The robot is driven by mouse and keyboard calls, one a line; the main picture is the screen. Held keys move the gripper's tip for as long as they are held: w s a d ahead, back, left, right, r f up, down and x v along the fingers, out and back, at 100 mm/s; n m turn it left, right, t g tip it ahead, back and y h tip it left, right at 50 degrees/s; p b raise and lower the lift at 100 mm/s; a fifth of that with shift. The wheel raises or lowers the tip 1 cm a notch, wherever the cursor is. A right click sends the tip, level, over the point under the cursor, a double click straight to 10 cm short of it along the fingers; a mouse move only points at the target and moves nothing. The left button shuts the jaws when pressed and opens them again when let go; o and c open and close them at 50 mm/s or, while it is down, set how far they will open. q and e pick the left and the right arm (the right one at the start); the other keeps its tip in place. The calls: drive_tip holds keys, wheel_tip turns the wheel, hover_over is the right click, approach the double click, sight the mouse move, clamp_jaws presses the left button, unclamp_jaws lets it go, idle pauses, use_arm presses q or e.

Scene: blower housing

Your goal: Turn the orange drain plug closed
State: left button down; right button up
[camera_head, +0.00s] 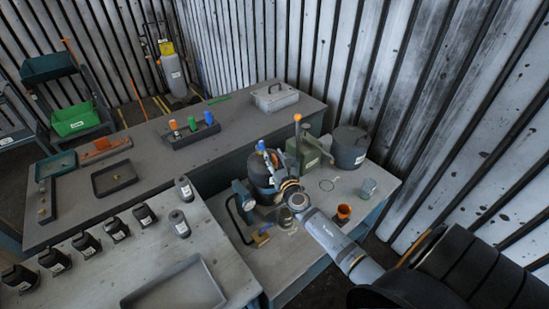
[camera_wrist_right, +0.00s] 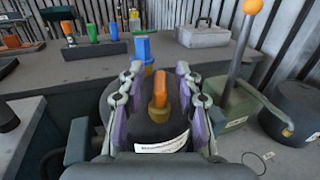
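The orange drain plug (camera_wrist_right: 159,88) stands upright on top of a dark round housing (camera_wrist_right: 150,128) with a white label, in the right wrist view. A yellowish collar is at its foot. My right gripper (camera_wrist_right: 158,82) is open, with one purple-padded finger on each side of the plug and a visible gap on both sides. In the head view the dark housing (camera_head: 258,172) is partly hidden by my right gripper (camera_head: 271,162), and the plug cannot be clearly made out there. My left gripper is not in view.
A blue-topped part (camera_wrist_right: 142,47) stands just behind the plug. A green box (camera_head: 303,152) with an orange-knobbed lever is close on the right. A dark lidded pot (camera_head: 350,150), an orange cup (camera_head: 343,213) and a glass (camera_head: 368,187) share the bench.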

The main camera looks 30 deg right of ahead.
drive_tip(key=shift+c, duration=0.7)
drive_tip(key=c, duration=0.5)
clamp_jaws()
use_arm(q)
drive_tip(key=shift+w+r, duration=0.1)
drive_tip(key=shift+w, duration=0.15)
